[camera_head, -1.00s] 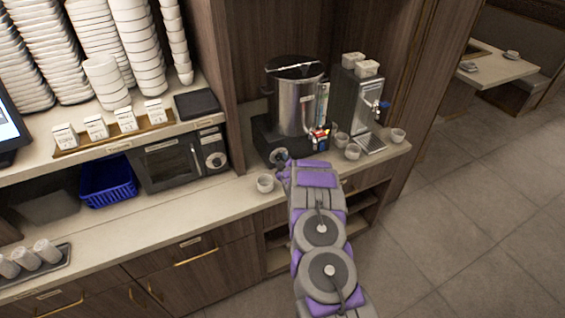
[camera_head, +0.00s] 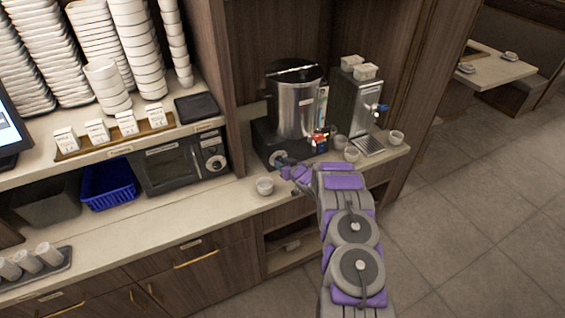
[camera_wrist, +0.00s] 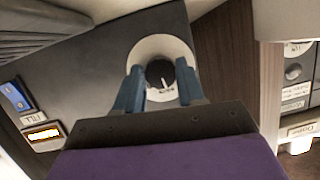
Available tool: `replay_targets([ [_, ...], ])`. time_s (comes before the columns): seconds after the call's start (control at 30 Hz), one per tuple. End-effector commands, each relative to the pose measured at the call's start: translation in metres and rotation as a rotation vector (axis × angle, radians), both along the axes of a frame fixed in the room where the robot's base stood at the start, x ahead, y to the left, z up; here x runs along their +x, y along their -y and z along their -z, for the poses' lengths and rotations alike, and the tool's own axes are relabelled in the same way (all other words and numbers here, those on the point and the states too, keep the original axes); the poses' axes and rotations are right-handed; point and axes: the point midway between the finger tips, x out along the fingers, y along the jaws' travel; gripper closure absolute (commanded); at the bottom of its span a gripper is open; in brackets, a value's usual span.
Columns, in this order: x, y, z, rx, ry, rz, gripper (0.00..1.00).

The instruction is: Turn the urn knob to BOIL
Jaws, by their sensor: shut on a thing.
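The steel urn (camera_head: 296,108) stands on a black base (camera_head: 262,146) on the counter. Its knob (camera_wrist: 160,74) shows in the wrist view as a dark round dial with a pale pointer line, inside a light ring (camera_wrist: 146,50). My gripper (camera_wrist: 160,84) has its two blue-grey fingers on either side of the knob and is shut on it. The wrist view is tilted, and any lettering round the ring is too small to read. In the head view my gripper (camera_head: 283,163) is at the front of the base, and it partly hides the knob.
A white cup (camera_head: 265,186) stands on the counter just left of my gripper. More cups (camera_head: 351,154) and a steel dispenser (camera_head: 357,105) stand to the right. A microwave (camera_head: 175,163) is at the left. In the wrist view a blue switch (camera_wrist: 15,96) and a lit display (camera_wrist: 43,135) are on the left.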

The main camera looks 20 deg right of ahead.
Motion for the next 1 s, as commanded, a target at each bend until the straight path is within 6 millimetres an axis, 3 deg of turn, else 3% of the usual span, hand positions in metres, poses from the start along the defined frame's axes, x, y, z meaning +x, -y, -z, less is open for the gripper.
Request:
replay_targets([
  [1.0, 0.0002, 0.0064, 0.0076, 0.935, -0.03, 0.005, 0.92],
])
